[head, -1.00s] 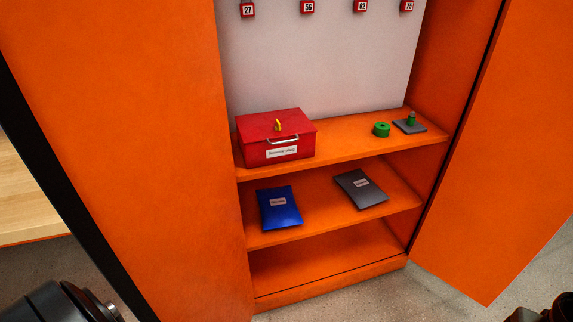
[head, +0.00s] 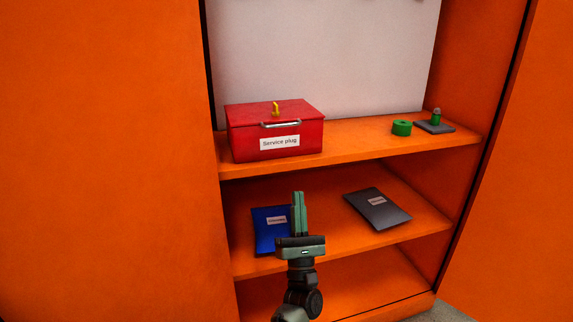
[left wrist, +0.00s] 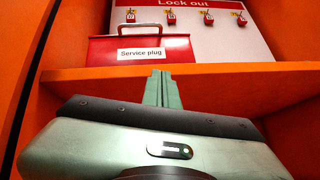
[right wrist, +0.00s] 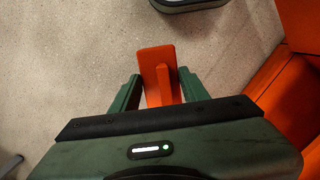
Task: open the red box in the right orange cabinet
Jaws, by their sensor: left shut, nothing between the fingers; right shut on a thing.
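The red box (head: 310,135) labelled "Service plug" sits on the cabinet's upper shelf at the left, lid down. It has a silver handle (head: 281,125) at the front and a small yellow part (head: 276,109) on top. The box also shows in the left wrist view (left wrist: 104,50). My left gripper (head: 299,196) is shut and empty, pointing up in front of the cabinet (head: 350,148), below the box and apart from it. My right gripper (right wrist: 157,90) shows only in the right wrist view, shut on an orange piece (right wrist: 155,62) over the floor.
A green roll (head: 402,128) and a grey plate with a green part (head: 435,127) stand right of the box. A blue packet (head: 268,240) and a dark grey packet (head: 377,210) lie on the shelf below. Orange doors (head: 100,150) stand open on both sides. Red tags hang on the back panel (left wrist: 220,45).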

